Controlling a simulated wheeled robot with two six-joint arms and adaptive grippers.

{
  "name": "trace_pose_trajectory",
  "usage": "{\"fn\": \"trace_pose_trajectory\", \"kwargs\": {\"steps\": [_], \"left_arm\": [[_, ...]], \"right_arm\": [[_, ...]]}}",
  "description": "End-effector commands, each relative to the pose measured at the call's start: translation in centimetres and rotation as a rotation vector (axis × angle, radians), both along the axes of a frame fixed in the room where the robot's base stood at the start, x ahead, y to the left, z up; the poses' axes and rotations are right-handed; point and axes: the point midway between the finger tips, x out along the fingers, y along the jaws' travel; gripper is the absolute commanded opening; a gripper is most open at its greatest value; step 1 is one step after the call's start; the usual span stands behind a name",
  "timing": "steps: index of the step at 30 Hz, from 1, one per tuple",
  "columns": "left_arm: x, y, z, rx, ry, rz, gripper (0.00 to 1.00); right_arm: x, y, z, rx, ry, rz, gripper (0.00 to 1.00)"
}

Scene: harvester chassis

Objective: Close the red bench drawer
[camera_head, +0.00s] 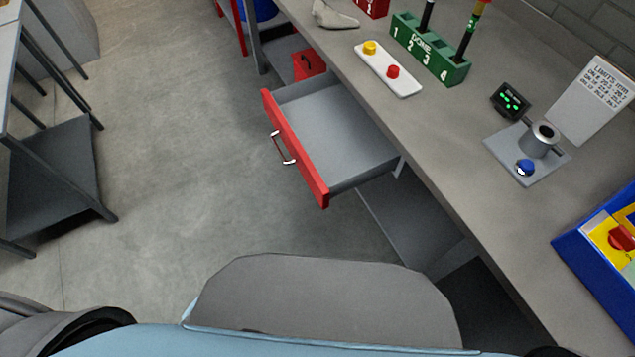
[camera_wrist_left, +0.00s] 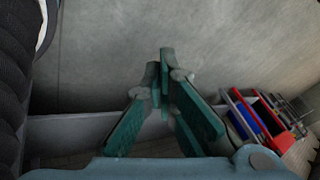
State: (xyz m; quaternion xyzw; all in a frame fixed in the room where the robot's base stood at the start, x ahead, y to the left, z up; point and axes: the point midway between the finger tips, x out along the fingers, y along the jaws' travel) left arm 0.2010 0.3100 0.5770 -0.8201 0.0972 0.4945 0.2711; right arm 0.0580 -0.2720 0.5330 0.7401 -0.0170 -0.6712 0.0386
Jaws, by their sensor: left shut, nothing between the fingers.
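The red bench drawer (camera_head: 294,147) stands pulled out from under the grey workbench in the head view. Its red front has a metal handle (camera_head: 282,148), and its grey inside looks empty. My left gripper (camera_wrist_left: 165,55) shows in the left wrist view with its green fingers meeting at the tips, shut and empty. It is apart from the drawer, with plain grey surface beyond its fingertips. Neither gripper shows in the head view, and the right gripper is not seen at all.
On the bench are a white tray with yellow and red buttons (camera_head: 388,70), a green numbered block (camera_head: 430,48), a grey fixture (camera_head: 540,140) and a blue-edged panel (camera_head: 600,235). A dark metal table (camera_head: 60,165) stands at left. The floor (camera_head: 190,150) before the drawer is clear.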

Motion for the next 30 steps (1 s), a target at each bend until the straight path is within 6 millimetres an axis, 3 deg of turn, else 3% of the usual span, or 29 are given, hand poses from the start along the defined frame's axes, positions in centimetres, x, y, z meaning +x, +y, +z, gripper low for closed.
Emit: {"fn": "trace_pose_trajectory", "kwargs": {"steps": [1,2,3,4,6,8,10,12,15,16,20,28,29,30], "left_arm": [[7.0,1.4,-1.5,0.143,-0.184,-0.229,0.0],[11.5,1.7,-0.2,0.268,-0.316,-0.41,0.0],[16.8,1.3,2.4,0.468,-0.498,-0.66,0.0],[19.9,0.4,4.6,0.633,-0.627,-0.838,0.0],[24.0,-2.8,9.6,1.037,-0.906,-1.199,0.0],[24.8,-5.8,12.5,1.373,-1.109,-1.432,0.0],[24.1,-8.5,14.4,1.703,-1.293,-1.617,0.0],[23.1,-10.1,15.4,1.937,-1.419,-1.721,0.0],[22.3,-11.3,16.1,2.093,-1.505,-1.778,0.0],[22.3,-11.5,16.3,-2.098,1.507,1.775,0.0],[23.1,-12.9,16.7,-2.1,1.508,1.77,0.0],[26.2,-17.6,16.7,-2.104,1.512,1.775,0.0],[26.5,-18.2,16.7,2.105,-1.512,-1.775,0.0],[27.0,-18.9,16.7,2.103,-1.511,-1.775,0.0]], "right_arm": [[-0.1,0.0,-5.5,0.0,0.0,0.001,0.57],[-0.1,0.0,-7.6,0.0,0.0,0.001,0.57],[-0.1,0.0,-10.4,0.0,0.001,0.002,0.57],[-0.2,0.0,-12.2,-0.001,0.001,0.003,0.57],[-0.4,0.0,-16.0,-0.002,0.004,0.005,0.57],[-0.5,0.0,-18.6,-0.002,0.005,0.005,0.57],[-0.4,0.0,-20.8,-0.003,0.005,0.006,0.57],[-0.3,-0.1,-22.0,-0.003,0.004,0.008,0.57],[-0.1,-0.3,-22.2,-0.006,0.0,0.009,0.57],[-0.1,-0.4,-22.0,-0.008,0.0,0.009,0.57],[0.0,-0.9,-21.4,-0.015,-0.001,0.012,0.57],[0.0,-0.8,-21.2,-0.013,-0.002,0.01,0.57],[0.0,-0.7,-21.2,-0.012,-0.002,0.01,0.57],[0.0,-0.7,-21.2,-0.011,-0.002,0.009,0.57]]}}
